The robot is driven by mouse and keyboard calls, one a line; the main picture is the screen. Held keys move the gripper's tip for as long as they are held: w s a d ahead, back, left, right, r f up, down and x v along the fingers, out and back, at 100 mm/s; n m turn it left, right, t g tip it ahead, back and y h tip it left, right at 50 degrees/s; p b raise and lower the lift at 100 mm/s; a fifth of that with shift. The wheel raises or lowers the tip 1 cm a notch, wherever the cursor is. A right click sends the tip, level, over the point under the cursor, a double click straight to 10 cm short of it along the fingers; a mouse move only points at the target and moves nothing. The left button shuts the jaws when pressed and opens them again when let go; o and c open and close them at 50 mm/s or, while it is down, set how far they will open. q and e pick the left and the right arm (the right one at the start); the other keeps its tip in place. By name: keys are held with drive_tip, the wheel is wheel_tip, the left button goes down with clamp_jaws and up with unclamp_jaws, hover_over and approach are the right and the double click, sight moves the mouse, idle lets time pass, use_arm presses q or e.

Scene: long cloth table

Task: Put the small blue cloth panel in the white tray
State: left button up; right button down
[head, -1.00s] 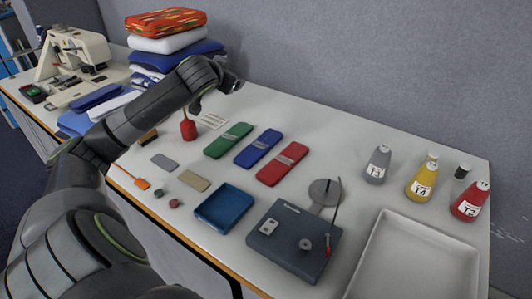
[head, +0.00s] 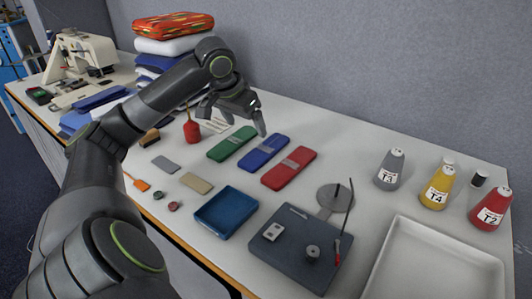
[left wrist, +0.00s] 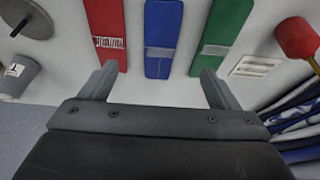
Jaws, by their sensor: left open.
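The small blue cloth panel (head: 258,158) lies flat on the table between a green panel (head: 230,144) and a red panel (head: 289,168), with a grey band across it. It also shows in the left wrist view (left wrist: 163,22), ahead of and between the fingers. My left gripper (head: 236,118) is open and empty, above the table behind the green and blue panels. Its spread fingers also show in the left wrist view (left wrist: 158,76). The white tray (head: 388,262) is at the front right, empty where visible and cut off by the picture's bottom edge. My right gripper is out of view.
A blue tray (head: 205,221) and a dark board with a thin upright rod (head: 295,268) stand before the panels. Grey, yellow and red bottles (head: 389,170) stand behind the white tray. A red-bodied tool (head: 192,132) and folded cloths (head: 172,47) are at the left.

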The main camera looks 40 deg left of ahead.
use_arm(q)
approach(262, 152)
drive_tip(key=shift+s+d+f+b, duration=0.1)
drive_tip(key=shift+s+f+b, duration=0.15)
drive_tip(key=shift+f, duration=0.25)
drive_tip(key=shift+s+d+f+b, duration=0.1)
drive_tip(key=shift+s+f+b, duration=0.1)
drive_tip(key=shift+f, duration=0.35)
drive_tip(key=x, duration=0.4)
drive_tip(key=w+b+x, duration=0.1)
drive_tip(key=x, duration=0.1)
drive_tip(key=shift+w+a+r, duration=0.1)
drive_tip(key=shift+a+r, duration=0.1)
drive_tip(key=shift+r, duration=0.1)
drive_tip(key=shift+w+f, duration=0.1)
drive_tip(key=shift+f, duration=0.15)
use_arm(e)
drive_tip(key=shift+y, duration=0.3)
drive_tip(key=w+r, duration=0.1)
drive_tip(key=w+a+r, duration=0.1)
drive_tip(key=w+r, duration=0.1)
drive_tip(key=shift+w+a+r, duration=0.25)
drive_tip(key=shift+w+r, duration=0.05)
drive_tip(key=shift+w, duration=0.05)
use_arm(q)
drive_tip(key=shift+c, duration=0.2)
